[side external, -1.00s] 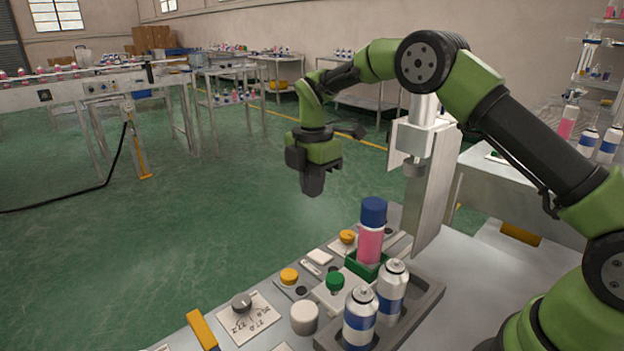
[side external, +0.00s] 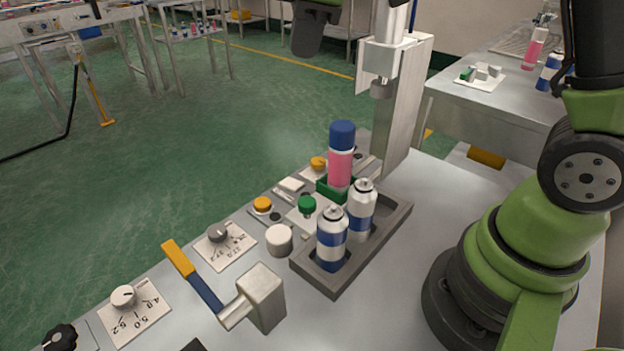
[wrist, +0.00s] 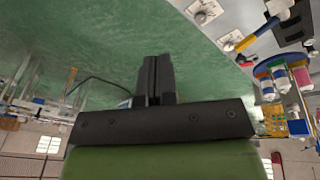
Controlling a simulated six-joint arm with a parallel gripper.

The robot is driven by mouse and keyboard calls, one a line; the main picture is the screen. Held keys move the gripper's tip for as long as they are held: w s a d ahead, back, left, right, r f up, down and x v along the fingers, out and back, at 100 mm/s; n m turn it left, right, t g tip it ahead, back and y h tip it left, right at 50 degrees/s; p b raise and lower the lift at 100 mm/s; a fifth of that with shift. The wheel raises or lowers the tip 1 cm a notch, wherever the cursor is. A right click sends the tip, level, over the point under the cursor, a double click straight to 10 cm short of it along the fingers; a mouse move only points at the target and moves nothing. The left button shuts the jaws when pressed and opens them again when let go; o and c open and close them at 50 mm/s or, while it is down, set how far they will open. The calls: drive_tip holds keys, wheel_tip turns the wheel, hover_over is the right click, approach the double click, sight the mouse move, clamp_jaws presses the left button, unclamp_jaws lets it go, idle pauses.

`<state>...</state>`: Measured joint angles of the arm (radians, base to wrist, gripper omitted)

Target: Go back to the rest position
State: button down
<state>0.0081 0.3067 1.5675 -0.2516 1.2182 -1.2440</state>
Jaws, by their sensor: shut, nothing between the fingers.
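My gripper (side external: 306,52) hangs at the top edge of the side view, left of the white press (side external: 384,62) and higher than its nozzle. The wrist view shows its two dark fingers (wrist: 157,72) together with nothing between them. A pink can with a blue cap (side external: 340,165) stands upright in a green holder (side external: 326,191) below the press side. Two white and blue cans (side external: 332,240) (side external: 361,212) stand upright in the grey tray (side external: 343,284). My gripper is apart from all of them. Most of my upper arm is out of the side view.
The bench carries an orange-handled lever (side external: 190,270), knobs with dials (side external: 123,297), a green button (side external: 307,204) and orange buttons (side external: 263,204). A side table (side external: 455,105) stands at the back right. Open green floor (side external: 200,150) lies beyond the bench.

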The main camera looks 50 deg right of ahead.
drive_tip(key=s+a+r+m+t+y, duration=0.15)
drive_tip(key=s+m+t, duration=0.35)
drive_tip(key=s+m, duration=1.2)
drive_tip(key=n+g+h, duration=0.2)
drive_tip(key=n+g, duration=0.3)
drive_tip(key=n, duration=0.2)
hover_over(294, 184)
drive_tip(key=s, duration=0.2)
drive_tip(key=s+f+x, duration=0.1)
drive_tip(key=s+x, duration=0.2)
drive_tip(key=x, duration=1.4)
drive_tip(key=s+x, duration=0.1)
drive_tip(key=x, duration=0.7)
drive_tip(key=shift+s+d+f, duration=0.1)
drive_tip(key=shift+d+f, duration=0.15)
drive_tip(key=shift+f, duration=0.15)
drive_tip(key=shift+s+f, duration=0.1)
drive_tip(key=shift+f, duration=0.5)
